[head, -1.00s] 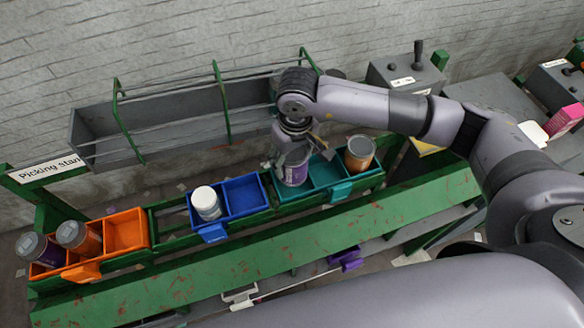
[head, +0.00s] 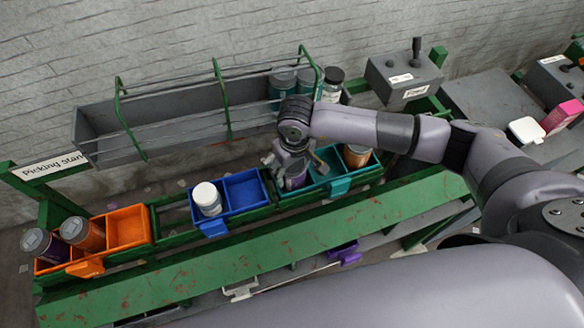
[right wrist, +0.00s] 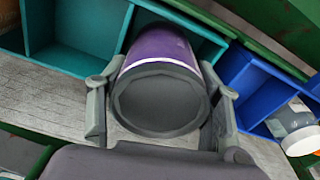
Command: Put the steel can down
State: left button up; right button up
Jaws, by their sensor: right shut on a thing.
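The steel can (head: 296,183) has a purple label and a dark grey end, which faces the camera in the right wrist view (right wrist: 158,103). My right gripper (head: 293,170) is shut on it, a finger on each side. In the head view the can is low at the left compartment of the teal bin (head: 338,187), partly hidden by the gripper. I cannot tell whether its base touches the bin floor. My left gripper is not in view.
An orange-brown can (head: 356,156) stands in the teal bin's right compartment. The blue bin (head: 245,193) to the left holds a white-lidded jar (head: 207,198). The orange bin (head: 128,226) holds two cans. Several jars stand on the grey rack (head: 180,120) behind. The green belt (head: 240,262) in front is clear.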

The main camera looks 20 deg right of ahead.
jog(key=shift+s+f+b, duration=0.45)
jog(key=shift+f+b, duration=0.2)
jog(key=shift+f, duration=0.1)
jog(key=o, duration=1.1)
jog(key=shift+w+f, duration=0.2)
jog(key=shift+w, duration=0.15)
jog(key=shift+r, duration=0.2)
jog(key=shift+r, duration=0.1)
